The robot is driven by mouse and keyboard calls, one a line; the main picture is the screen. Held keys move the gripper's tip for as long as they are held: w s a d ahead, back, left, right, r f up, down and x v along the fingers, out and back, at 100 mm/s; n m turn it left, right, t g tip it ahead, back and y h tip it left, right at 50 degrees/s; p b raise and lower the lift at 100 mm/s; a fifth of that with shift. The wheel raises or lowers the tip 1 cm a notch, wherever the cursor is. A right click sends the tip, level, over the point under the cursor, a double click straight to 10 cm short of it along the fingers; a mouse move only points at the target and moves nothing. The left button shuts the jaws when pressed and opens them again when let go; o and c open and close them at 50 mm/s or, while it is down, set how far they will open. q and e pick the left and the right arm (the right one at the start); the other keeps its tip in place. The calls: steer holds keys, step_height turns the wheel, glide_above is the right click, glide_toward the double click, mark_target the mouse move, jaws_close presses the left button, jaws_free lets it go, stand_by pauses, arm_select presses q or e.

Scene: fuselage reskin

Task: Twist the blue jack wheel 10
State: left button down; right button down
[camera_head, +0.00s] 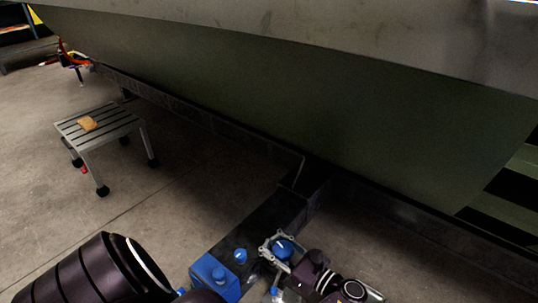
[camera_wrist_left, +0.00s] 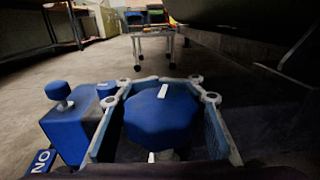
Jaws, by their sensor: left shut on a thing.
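The blue jack wheel (camera_head: 284,250) is at the bottom centre of the head view, on the end of a dark beam. In the left wrist view the wheel (camera_wrist_left: 160,120) is a faceted blue knob with a white mark on top. My left gripper (camera_head: 277,245) is shut on the wheel, with one grey-framed finger on each side of it. The wheel's underside and its shaft are mostly hidden. My right gripper is not in view.
A blue box (camera_head: 213,274) and a small blue knob (camera_head: 240,256) sit close left of the wheel. The large green fuselage panel (camera_head: 300,110) hangs above and behind. A grey step stool (camera_head: 100,122) with a tan block (camera_head: 87,124) stands on open floor at left.

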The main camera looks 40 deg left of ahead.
arm_select(q)
steer(key=shift+d, duration=0.1)
steer(key=c, duration=1.4)
jaws_free()
steer(key=shift+c, duration=0.2)
step_height(320, 180, up, 10)
